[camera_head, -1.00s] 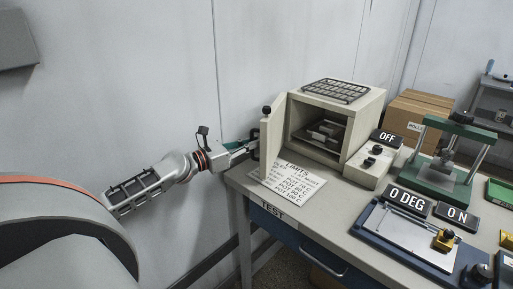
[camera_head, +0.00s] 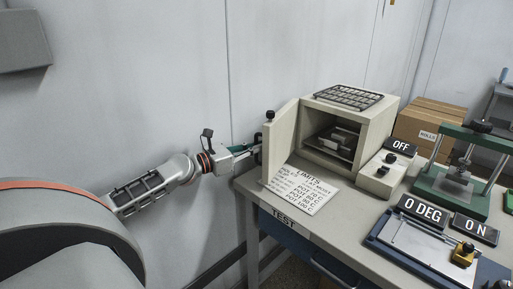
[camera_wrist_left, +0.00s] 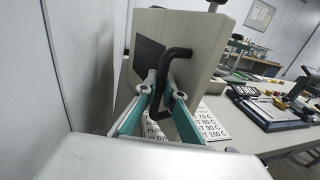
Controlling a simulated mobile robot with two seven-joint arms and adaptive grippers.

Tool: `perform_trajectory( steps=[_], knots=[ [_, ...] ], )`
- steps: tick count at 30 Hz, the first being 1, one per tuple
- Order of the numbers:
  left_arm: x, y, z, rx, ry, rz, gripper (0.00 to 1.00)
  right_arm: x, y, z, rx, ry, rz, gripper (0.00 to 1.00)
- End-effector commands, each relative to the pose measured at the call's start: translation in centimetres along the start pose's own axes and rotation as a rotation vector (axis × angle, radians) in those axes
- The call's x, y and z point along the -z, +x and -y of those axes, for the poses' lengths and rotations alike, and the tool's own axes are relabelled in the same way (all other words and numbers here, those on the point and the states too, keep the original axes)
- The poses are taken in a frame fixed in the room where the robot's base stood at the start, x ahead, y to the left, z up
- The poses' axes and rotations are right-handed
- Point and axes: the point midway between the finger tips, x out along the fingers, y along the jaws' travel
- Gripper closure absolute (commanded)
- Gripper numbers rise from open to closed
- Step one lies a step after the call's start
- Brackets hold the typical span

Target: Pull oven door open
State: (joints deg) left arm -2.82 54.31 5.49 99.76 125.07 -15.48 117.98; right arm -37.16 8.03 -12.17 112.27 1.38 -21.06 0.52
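The beige oven (camera_head: 376,122) stands on the table with its chamber open to view. Its door (camera_head: 282,142) is swung wide open to the left, showing its inner face. In the left wrist view the door (camera_wrist_left: 208,42) carries a bent black handle (camera_wrist_left: 178,52) on its outer face. My left gripper (camera_head: 256,150) is at the outer side of the door. In the left wrist view its fingers (camera_wrist_left: 166,88) close in around the lower part of the handle. My right gripper is not in view.
A limits sheet (camera_head: 305,188) lies on the table (camera_head: 345,226) in front of the oven. A control box (camera_head: 382,174) with an OFF sign (camera_head: 400,147) stands right of it. A blue device (camera_head: 400,250) and green press (camera_head: 450,190) are farther right. The wall is close behind my left arm.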

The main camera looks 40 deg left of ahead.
Motion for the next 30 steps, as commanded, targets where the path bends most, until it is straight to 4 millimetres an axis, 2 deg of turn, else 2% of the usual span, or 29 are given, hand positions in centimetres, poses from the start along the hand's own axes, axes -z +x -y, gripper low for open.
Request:
perform_trajectory(
  steps=[14, 30],
  knots=[
    [0.1, -0.5, 0.1, 0.001, -0.001, -0.001, 0.85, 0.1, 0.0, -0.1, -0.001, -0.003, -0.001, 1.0],
    [0.1, -6.6, 0.0, 0.0, -0.003, 0.0, 0.85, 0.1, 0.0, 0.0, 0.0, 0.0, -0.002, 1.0]
  ],
)
